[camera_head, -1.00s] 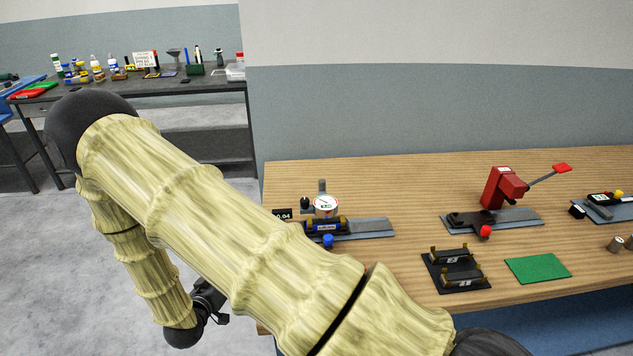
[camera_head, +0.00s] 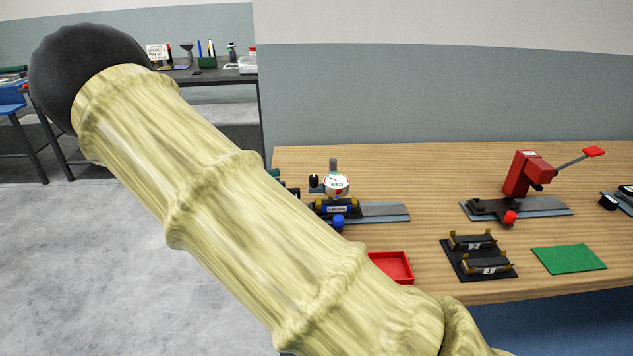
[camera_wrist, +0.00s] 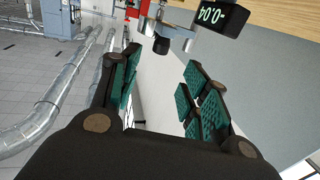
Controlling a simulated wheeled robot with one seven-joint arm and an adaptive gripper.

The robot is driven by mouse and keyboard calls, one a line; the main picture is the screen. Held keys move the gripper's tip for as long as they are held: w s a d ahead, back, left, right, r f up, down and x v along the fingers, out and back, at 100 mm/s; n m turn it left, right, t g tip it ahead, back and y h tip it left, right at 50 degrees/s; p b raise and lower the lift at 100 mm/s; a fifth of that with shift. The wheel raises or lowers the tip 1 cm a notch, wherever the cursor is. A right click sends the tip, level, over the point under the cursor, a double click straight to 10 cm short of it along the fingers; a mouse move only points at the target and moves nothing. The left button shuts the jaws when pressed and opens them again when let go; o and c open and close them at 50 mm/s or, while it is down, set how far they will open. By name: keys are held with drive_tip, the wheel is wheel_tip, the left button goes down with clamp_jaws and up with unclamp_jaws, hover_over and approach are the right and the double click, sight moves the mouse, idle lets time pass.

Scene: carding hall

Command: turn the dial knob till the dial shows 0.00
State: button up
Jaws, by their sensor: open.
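The dial gauge (camera_head: 336,186) stands on a small fixture on the wooden bench, with a black knob (camera_head: 314,182) on its left side. In the wrist view a dark round knob (camera_wrist: 161,44) lies ahead, between the lines of my fingers and apart from them. The black display (camera_wrist: 220,15) appears upside down there and seems to read -0.04. My gripper (camera_wrist: 162,64) is open and empty, its green-padded fingers wide apart. In the head view my arm hides the display and most of the gripper; teal finger parts show just left of the gauge.
A blue-banded cylinder (camera_head: 337,209) sits in the gauge fixture. A red tray (camera_head: 392,267), a black rack (camera_head: 477,258), a green mat (camera_head: 568,258) and a red lever press (camera_head: 525,177) stand on the bench. A dark table (camera_head: 215,77) is behind.

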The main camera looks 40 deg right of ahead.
sight(310, 177)
drive_tip(key=p+x, duration=0.2)
drive_tip(key=x, duration=0.8)
clamp_jaws()
